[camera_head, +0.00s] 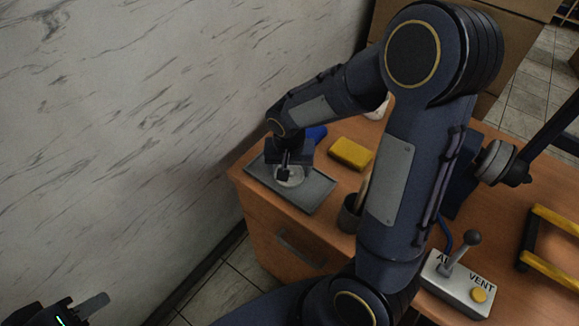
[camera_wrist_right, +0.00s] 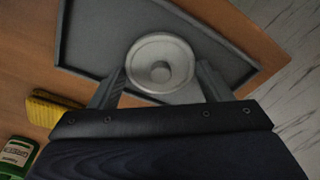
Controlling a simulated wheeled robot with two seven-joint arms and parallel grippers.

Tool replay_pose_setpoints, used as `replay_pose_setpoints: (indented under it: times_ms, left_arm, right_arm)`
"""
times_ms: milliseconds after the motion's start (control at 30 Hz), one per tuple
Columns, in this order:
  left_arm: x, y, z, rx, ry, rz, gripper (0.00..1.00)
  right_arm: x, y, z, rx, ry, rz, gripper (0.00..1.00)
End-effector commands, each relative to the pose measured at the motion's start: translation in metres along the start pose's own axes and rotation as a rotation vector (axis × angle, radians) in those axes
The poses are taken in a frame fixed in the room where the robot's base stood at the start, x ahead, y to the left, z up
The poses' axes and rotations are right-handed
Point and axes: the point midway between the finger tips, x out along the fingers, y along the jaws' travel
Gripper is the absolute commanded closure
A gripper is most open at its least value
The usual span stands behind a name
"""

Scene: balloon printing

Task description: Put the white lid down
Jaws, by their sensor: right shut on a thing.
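The white lid (camera_wrist_right: 160,52) is round with a small knob in its middle. In the right wrist view it sits between the fingers of my right gripper (camera_wrist_right: 162,85), which is shut on it. In the head view the lid (camera_head: 291,177) shows partly below my right gripper (camera_head: 284,172), over the grey tray (camera_head: 318,191). The tray also shows in the wrist view (camera_wrist_right: 88,30). I cannot tell whether the lid touches the tray. My left gripper (camera_head: 82,310) is at the bottom left corner, partly cut off; its opening is unclear.
A lever box (camera_head: 457,284) and a yellow-barred frame (camera_head: 560,222) are farther right. A marble wall (camera_head: 150,110) borders the table's left side.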

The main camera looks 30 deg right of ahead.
Motion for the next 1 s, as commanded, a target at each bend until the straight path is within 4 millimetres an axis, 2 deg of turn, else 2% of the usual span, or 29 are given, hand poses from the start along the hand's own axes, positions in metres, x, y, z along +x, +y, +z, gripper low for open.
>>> replay_pose_setpoints:
  times_ms: [133, 167, 333, 567, 700, 867, 1000]
  left_arm:
    - [0.003, -0.002, 0.002, 0.000, 0.000, 0.000, 0.64]
    - [0.002, -0.001, 0.001, 0.000, 0.000, 0.000, 0.64]
    - [0.002, -0.001, 0.001, 0.000, 0.000, 0.000, 0.64]
    - [0.002, -0.001, 0.001, 0.000, 0.000, 0.000, 0.64]
    - [-0.001, 0.000, 0.000, 0.000, 0.000, 0.000, 0.64]
    - [-0.002, 0.001, -0.001, 0.000, 0.000, 0.000, 0.64]
    - [-0.003, 0.001, -0.002, 0.000, 0.000, 0.000, 0.64]
  right_arm:
    - [0.004, 0.000, 0.001, 0.000, 0.000, 0.000, 0.53]
    - [0.002, 0.000, 0.000, 0.000, 0.000, 0.000, 0.26]
    - [0.002, 0.000, 0.000, 0.000, 0.000, 0.000, 0.05]
    - [0.002, 0.000, 0.000, 0.000, 0.000, 0.000, 0.05]
    - [-0.005, -0.001, -0.001, 0.000, 0.002, -0.002, 0.05]
    - [-0.032, -0.001, -0.001, 0.000, 0.006, -0.005, 0.05]
    - [-0.064, -0.001, -0.001, 0.000, 0.005, -0.006, 0.05]
